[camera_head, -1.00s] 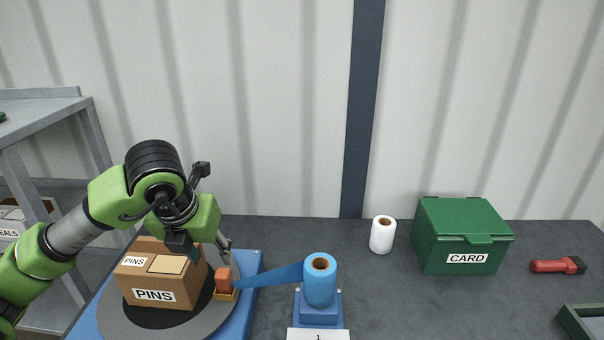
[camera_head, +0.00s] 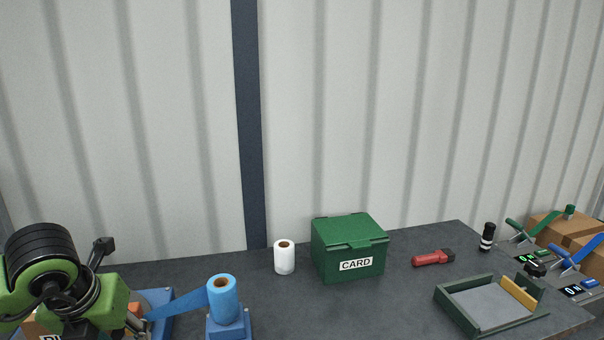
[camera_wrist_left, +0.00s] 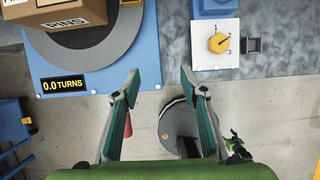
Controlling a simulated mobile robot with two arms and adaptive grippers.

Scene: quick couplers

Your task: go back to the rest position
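My left gripper (camera_wrist_left: 158,82) is open in the left wrist view, its two teal-padded fingers wide apart with nothing between them. It hangs over the floor, just off the front edge of the workbench. The PINS carton (camera_wrist_left: 62,12) sits on the round grey turntable (camera_wrist_left: 118,42) at the top left of the wrist view, apart from the fingers. My right gripper is in neither view.
A display (camera_wrist_left: 63,84) reads 0.0 TURNS. A yellow dial (camera_wrist_left: 218,43) is at the bench front. The head view shows a blue film roll (camera_head: 223,300), white roll (camera_head: 285,258), green CARD box (camera_head: 348,250), red-handled tool (camera_head: 431,258), green-framed tray (camera_head: 470,323) and cartons (camera_head: 556,232).

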